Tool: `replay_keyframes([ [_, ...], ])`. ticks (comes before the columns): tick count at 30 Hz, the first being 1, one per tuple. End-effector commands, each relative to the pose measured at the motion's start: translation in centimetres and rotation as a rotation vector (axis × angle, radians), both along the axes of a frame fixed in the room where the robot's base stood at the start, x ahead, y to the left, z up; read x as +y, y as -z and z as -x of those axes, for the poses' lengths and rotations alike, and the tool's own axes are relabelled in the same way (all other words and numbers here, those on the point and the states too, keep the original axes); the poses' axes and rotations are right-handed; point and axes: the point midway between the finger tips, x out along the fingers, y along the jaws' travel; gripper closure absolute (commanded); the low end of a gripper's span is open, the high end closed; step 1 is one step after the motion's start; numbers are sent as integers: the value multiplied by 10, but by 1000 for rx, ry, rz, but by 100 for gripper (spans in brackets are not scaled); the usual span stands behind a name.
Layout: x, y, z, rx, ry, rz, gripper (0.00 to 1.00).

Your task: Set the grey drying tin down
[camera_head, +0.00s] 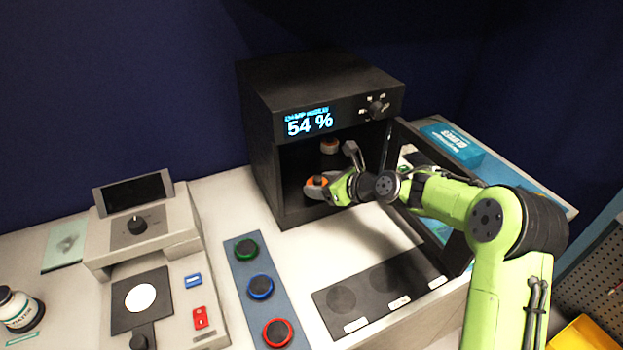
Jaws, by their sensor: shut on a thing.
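The grey drying tin (313,190) is a low round grey thing with an orange part on its top. It is at the open front of the black cabinet (262,165), near the cabinet's floor. My gripper (332,186) is shut on the tin, reaching in from the right. The gripper hides part of the tin. I cannot tell whether the tin's underside touches the cabinet floor.
The cabinet's door (435,215) stands open to the right, beside my arm. A dark mat with round marks (365,305) lies in front. A blue strip with green, blue and red-ringed dark pieces (262,308) and a grey instrument (190,225) stand left.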

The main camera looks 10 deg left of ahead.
Motion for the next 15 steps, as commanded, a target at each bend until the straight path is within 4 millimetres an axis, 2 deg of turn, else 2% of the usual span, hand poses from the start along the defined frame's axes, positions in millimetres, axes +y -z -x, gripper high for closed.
replay_keyframes([
  [3,17,0,-21,-2,-2,-1,71],
  [6,25,0,-34,-2,0,-1,71],
  [13,36,0,-48,-1,0,0,71],
  [15,35,18,-47,3,0,3,71],
])
